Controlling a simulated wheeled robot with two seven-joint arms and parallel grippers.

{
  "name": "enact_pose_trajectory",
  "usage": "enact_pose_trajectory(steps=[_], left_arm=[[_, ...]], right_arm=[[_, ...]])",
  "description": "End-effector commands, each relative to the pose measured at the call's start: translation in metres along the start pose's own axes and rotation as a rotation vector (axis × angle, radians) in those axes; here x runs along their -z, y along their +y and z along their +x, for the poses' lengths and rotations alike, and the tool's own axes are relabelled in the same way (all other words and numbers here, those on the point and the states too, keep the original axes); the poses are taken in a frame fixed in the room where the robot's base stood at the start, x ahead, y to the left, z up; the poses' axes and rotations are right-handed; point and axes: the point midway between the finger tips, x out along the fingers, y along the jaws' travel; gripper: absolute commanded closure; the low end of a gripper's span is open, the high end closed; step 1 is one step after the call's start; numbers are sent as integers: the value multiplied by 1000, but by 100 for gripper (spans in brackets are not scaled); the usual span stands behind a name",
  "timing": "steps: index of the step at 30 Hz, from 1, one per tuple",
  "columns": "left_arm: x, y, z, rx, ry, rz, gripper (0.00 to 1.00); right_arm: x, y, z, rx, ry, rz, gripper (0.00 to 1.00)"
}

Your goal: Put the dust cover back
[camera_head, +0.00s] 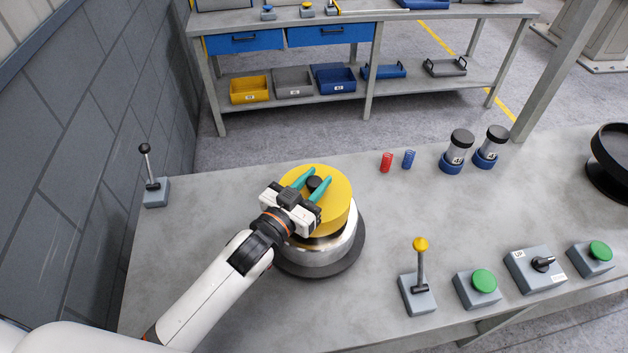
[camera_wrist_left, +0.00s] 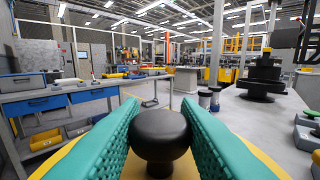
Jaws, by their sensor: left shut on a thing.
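The dust cover (camera_head: 338,207) is a round yellow disc with a black knob (camera_head: 314,183) in its middle. My left gripper (camera_head: 312,181), with teal fingers, is shut on the knob. In the left wrist view the knob (camera_wrist_left: 160,135) sits between the two fingers, with the yellow cover (camera_wrist_left: 265,168) below. The cover is over a round silver metal housing (camera_head: 328,252) on a dark round base (camera_head: 350,268). It looks slightly offset towards the back; I cannot tell whether it touches the housing. The housing's top is mostly hidden. My right gripper is not in view.
A lever box (camera_head: 156,190) stands at left. A yellow-knobbed lever (camera_head: 418,292) and green button boxes (camera_head: 477,288) stand front right.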

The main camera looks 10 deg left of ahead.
Motion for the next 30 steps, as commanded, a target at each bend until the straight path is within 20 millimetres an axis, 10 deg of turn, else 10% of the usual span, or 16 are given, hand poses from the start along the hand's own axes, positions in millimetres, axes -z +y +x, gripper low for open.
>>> enact_pose_trajectory(steps=[17,18,21,30], left_arm=[[12,0,0,0,0,1,100],[12,0,0,-1,1,0,67],[12,0,0,0,1,0,51],[10,0,0,0,0,1,49]], right_arm=[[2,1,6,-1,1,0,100],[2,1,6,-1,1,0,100],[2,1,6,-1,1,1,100],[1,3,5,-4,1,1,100]])
